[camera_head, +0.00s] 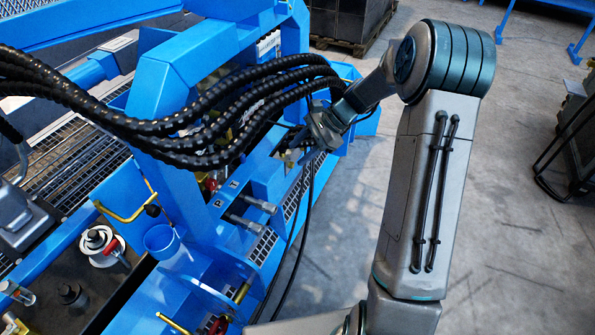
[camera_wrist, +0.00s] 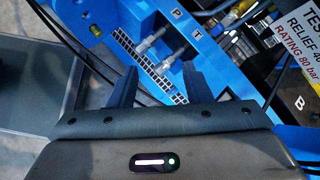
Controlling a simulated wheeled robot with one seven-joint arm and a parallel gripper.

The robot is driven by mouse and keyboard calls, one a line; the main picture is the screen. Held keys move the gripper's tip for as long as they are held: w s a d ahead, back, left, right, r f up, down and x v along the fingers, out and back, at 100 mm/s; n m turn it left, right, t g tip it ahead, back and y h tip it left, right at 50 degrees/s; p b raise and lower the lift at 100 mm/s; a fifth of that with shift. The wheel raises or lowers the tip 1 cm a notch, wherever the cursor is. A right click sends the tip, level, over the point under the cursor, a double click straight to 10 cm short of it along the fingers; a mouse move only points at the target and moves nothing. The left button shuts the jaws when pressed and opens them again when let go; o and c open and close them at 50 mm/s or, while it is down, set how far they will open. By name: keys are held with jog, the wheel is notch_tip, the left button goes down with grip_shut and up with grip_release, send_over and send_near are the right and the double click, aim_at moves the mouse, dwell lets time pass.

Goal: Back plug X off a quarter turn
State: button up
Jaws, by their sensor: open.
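I cannot make out a plug marked X in either view.
Thick black hoses (camera_head: 200,130) arch across the blue frame (camera_head: 165,90) close to my gripper. A thin black cable (camera_head: 300,215) hangs below it. A pressure label (camera_wrist: 300,40) and a B mark show at the right of the wrist view.

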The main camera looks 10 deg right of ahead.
jog(key=w+d+f+m+t+y+b, duration=0.25)
jog(key=w+f+m, duration=0.2)
jog(key=f, duration=0.35)
jog(key=w+d+f+m+t+y+b, duration=0.1)
jog(key=w+d+f+m+y+b, duration=0.25)
jog(key=f, duration=0.55)
jog(key=m+t+b, duration=0.5)
jog(key=m+t, duration=0.2)
jog(key=m, duration=0.2)
send_near(290, 164)
jog(key=w+b+x, duration=0.1)
jog(key=b+x, duration=0.1)
jog(key=x, duration=0.5)
jog(key=shift+d+f, duration=0.2)
jog(key=shift+f, duration=0.15)
grip_shut()
